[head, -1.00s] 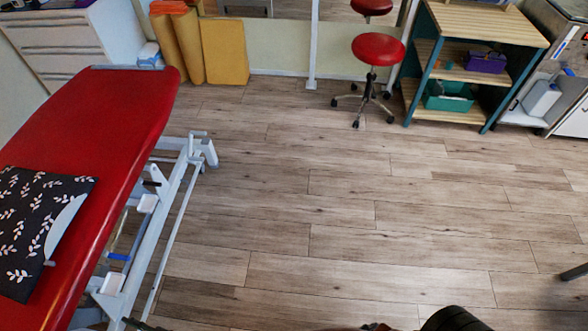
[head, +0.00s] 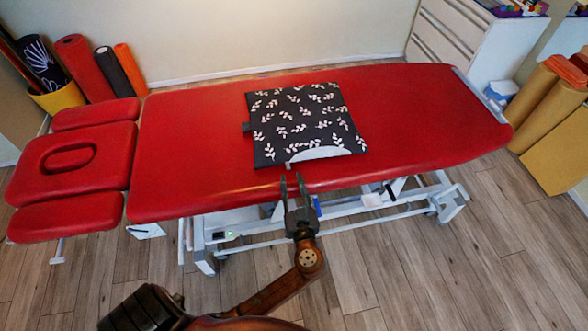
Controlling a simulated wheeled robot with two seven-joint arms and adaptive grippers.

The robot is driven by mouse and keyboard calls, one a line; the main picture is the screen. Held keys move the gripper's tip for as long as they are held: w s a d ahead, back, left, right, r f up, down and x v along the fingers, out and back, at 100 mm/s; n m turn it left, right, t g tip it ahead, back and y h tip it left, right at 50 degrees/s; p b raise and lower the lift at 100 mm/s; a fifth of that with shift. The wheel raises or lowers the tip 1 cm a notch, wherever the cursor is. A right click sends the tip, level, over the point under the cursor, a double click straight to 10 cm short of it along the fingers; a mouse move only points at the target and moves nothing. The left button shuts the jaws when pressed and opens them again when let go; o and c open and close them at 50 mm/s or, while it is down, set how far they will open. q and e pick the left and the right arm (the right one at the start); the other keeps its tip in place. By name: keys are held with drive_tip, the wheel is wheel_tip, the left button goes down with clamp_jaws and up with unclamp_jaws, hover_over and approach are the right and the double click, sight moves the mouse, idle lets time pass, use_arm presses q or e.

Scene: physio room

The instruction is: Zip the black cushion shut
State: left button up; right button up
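The black cushion (head: 303,112) with white leaf prints lies flat on the red treatment table (head: 200,155), near the middle. A pale crescent (head: 322,153) shows along the right part of its near edge, where the cover gapes. A small grey piece, perhaps the zip pull, shows at the left end of the crescent. A dark tab sticks out of the cushion's left side. My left gripper (head: 291,181) points at the table's near edge, just short of the cushion's near edge. Its two fingers are apart with nothing between them. My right gripper is not in view.
The table's padded headrest (head: 75,165) is at the left. A yellow bin (head: 58,98) with rolled mats stands behind it. A white drawer cabinet (head: 470,40) and yellow mats (head: 555,140) are at the right. The table top around the cushion is bare.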

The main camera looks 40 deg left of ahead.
sight(289, 177)
use_arm(q)
drive_tip(key=shift+x, duration=2.25)
drive_tip(key=shift+c, duration=0.3)
drive_tip(key=shift+f, duration=0.1)
clamp_jaws()
